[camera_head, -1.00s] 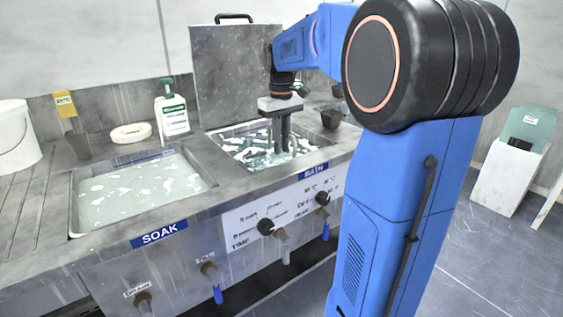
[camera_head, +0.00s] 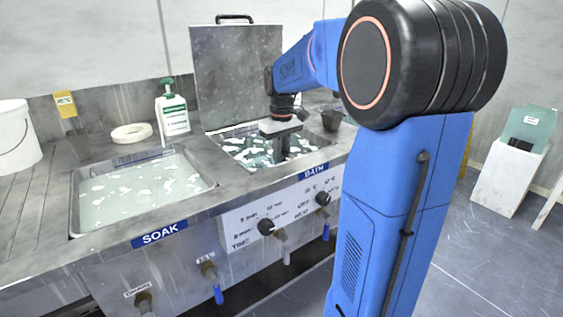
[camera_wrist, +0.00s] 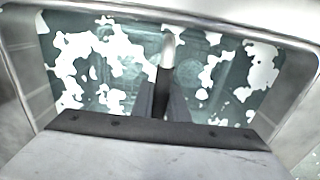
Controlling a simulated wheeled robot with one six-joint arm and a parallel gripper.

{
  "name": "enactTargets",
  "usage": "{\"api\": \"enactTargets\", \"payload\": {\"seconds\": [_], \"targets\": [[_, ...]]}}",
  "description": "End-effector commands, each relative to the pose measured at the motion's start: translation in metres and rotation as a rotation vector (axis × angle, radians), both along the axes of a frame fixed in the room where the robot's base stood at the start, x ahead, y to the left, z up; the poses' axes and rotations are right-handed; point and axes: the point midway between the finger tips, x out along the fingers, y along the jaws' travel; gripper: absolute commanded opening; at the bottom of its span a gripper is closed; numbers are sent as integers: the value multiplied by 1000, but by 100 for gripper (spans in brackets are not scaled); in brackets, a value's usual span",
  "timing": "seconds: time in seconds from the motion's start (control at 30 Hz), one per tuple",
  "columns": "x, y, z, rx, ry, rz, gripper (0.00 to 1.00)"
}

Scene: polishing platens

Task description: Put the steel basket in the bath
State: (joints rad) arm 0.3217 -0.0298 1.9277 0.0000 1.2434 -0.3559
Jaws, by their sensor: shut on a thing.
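The bath (camera_head: 249,171) is the right-hand sink, marked BATH, with foam-flecked greenish liquid. Its steel wall also shows in the wrist view (camera_wrist: 26,72). My gripper (camera_head: 281,158) points down over the bath, its fingertips low at the liquid. In the wrist view my gripper (camera_wrist: 161,98) is shut on the upright steel handle of the steel basket (camera_wrist: 168,48). Faint shapes of the basket show below the surface between patches of foam. In the head view the basket is hidden. I cannot tell whether it touches the bath floor.
The SOAK sink (camera_head: 72,213) lies left of the bath. A raised lid (camera_head: 237,75) stands behind the bath. A soap bottle (camera_head: 173,113), a white ring (camera_head: 131,133) and a white bucket (camera_head: 15,140) stand on the counter. A dark cup (camera_head: 331,121) sits beside the bath's right edge.

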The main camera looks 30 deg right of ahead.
Motion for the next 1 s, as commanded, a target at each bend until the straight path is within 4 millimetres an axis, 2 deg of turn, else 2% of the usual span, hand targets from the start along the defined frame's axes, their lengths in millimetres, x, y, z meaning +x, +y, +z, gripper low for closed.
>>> {"api": "enactTargets", "payload": {"seconds": [0.07, 0.1, 0.17, 0.2, 0.47, 0.63, 0.77, 1.0], "targets": [[0, 0, -1, 0, 0, 0, 0], [0, 0, -2, 0, 1, 0, 16], [0, 0, -2, 0, 1, 0, 30], [0, 0, -2, 0, 1, 0, 32], [0, 0, -2, 0, 0, 0, 32], [1, 0, 9, -1, -2, 0, 32], [1, 0, 30, -1, -3, 0, 32], [0, 0, 77, -1, -3, 0, 32]]}}
